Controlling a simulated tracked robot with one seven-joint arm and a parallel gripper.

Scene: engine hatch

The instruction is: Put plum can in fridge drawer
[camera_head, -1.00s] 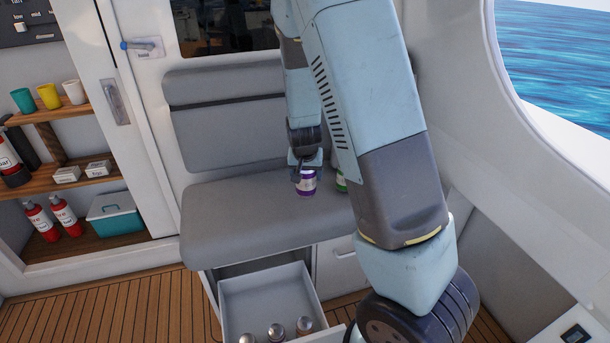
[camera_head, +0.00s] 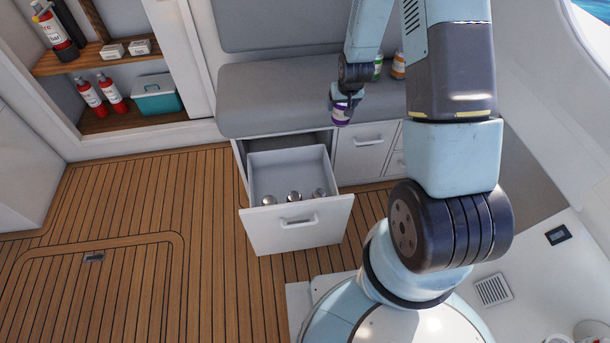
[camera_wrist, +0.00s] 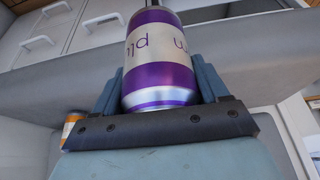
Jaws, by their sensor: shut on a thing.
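The plum can (camera_head: 341,112), purple with a pale label band, is held in my gripper (camera_head: 343,100). In the wrist view the can (camera_wrist: 160,75) sits between the two fingers, which are shut on it (camera_wrist: 158,95). The fridge drawer (camera_head: 296,222) stands open below and to the left of the can. Several silver-topped cans (camera_head: 294,196) stand in a row near its front. The back part of the drawer is bare. My gripper is in front of the seat's front edge, above and right of the drawer.
A green can (camera_head: 377,68) and an orange can (camera_head: 398,66) stand on the grey seat (camera_head: 270,95). Shut drawers (camera_head: 369,141) lie right of the open one. Wooden floor (camera_head: 150,215) is clear at left. Shelves with red extinguishers (camera_head: 113,95) stand at far left.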

